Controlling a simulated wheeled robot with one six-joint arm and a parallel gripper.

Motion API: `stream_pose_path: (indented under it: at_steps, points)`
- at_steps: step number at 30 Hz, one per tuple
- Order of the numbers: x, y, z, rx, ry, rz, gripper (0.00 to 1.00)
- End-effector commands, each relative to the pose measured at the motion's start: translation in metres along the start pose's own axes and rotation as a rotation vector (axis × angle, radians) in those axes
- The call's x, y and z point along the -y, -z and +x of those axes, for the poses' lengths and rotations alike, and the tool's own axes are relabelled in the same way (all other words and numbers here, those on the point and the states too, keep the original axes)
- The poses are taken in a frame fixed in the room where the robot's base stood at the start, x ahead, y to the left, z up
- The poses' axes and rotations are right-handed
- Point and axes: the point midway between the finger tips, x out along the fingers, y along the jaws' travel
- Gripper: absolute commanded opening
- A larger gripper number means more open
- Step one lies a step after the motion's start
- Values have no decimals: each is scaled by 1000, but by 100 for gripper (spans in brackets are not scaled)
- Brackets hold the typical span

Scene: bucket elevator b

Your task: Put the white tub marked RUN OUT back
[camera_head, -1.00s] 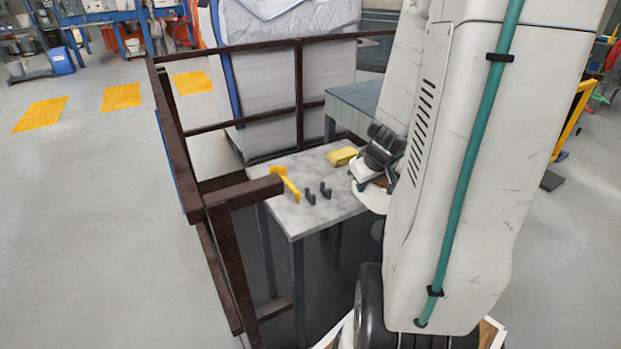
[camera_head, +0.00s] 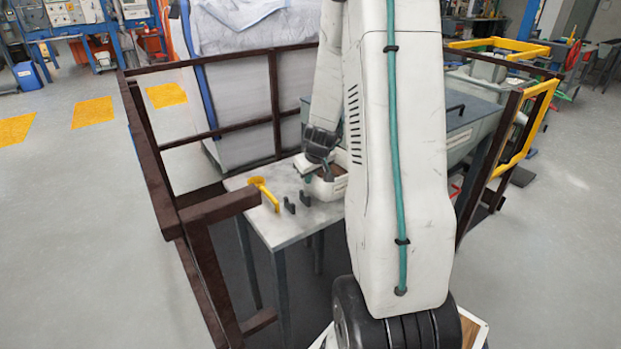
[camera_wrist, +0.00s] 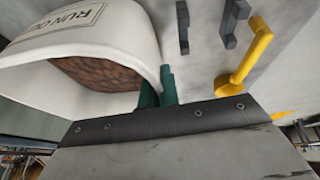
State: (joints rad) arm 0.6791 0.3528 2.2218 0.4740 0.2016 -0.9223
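The white tub (camera_head: 328,187) is at the right side of the small grey-topped table (camera_head: 275,228), partly hidden by my arm. In the wrist view the tub (camera_wrist: 139,38) fills the upper left, with a RUN OUT label and brown granular contents. My gripper (camera_head: 308,172) is at the tub's left rim. In the wrist view its two green fingers (camera_wrist: 158,90) lie on either side of the tub's wall, close together and shut on it. I cannot tell whether the tub's base touches the tabletop.
A yellow scoop-like tool (camera_head: 264,192) and two dark upright hooks (camera_head: 297,203) stand on the table left of the tub. Dark brown railings (camera_head: 195,210) enclose the table on the left and back. Open floor lies left.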

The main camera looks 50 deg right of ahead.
Motion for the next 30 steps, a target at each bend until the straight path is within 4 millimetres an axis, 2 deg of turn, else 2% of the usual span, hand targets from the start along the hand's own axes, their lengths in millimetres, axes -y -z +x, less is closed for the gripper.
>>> stream_pose_path:
  at_steps: [13, 15, 16, 26, 30]
  points:
    - [0, -3, 8, -2, -2, 1, 0]
    - [0, -3, 7, -1, -1, 1, 23]
    - [0, -3, 7, -1, -1, 1, 25]
    - [0, -2, 4, -2, -2, -1, 25]
    - [0, 0, -12, -5, -2, -2, 25]
